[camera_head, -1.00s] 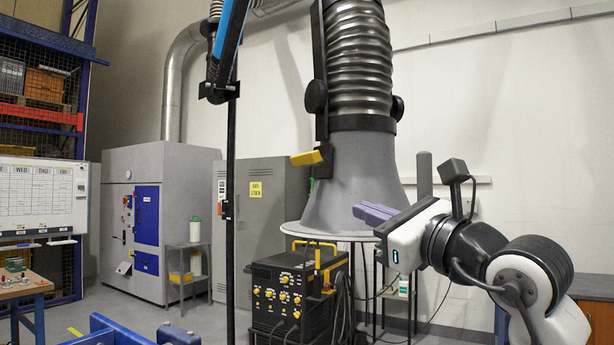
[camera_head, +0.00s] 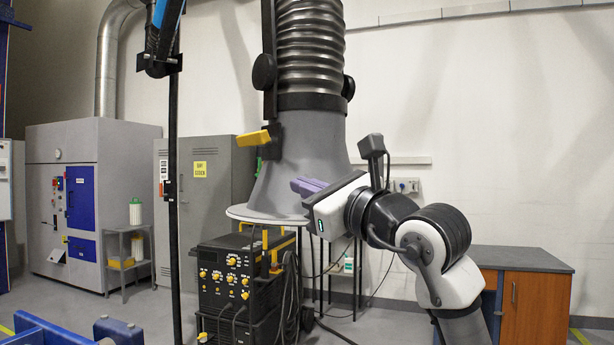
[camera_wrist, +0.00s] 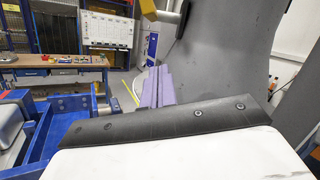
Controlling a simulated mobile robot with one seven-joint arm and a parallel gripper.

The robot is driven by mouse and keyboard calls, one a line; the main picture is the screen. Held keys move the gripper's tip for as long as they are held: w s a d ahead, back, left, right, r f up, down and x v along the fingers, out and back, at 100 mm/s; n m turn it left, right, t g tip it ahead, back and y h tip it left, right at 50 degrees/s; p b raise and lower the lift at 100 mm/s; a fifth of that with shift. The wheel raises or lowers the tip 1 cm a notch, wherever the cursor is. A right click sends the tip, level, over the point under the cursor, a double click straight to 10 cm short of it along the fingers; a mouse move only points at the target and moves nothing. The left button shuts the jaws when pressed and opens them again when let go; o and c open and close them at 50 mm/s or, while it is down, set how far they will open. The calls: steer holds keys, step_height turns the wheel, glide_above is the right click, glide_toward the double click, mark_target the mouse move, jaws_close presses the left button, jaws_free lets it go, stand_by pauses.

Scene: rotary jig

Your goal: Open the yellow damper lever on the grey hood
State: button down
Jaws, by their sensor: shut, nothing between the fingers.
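The yellow damper lever (camera_head: 254,138) juts out to the left from a dark pivot on the left side of the grey hood (camera_head: 305,160). Its end also shows at the top of the wrist view (camera_wrist: 148,9). The hood flares out below a ribbed metal duct and fills the right of the wrist view (camera_wrist: 230,60). My gripper (camera_head: 298,186), with purple fingers, is shut and empty. In the head view it overlaps the hood's lower right part, lower than the lever and to its right. The fingers point left. I cannot tell how near they are to the hood's surface.
A black welding unit (camera_head: 235,285) with yellow knobs stands below the hood. A thin black post (camera_head: 173,200) rises left of the lever. Grey cabinets (camera_head: 95,155) stand behind. A blue frame (camera_head: 60,335) is at the lower left.

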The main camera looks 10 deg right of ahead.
mark_target(266, 140)
steer(key=p+x, duration=0.1)
steer(key=x, duration=0.1)
steer(key=p+x, duration=0.1)
steer(key=x, duration=0.2)
steer(key=p+x, duration=0.1)
steer(key=x, duration=0.1)
steer(key=shift+w+a+r, duration=0.1)
steer(key=shift+a+r, duration=0.05)
steer(key=shift+r, duration=0.25)
steer(key=shift+s+a+r+p, duration=0.2)
steer(key=shift+r+p, duration=0.15)
steer(key=shift+r, duration=0.2)
steer(key=shift+s+a+r+p, duration=0.15)
steer(key=shift+r+p, duration=0.15)
steer(key=shift+r, duration=0.3)
steer(key=shift+s+a+r, duration=0.1)
steer(key=shift+a+r, duration=0.05)
steer(key=shift+r, duration=0.2)
steer(key=shift+s, duration=0.1)
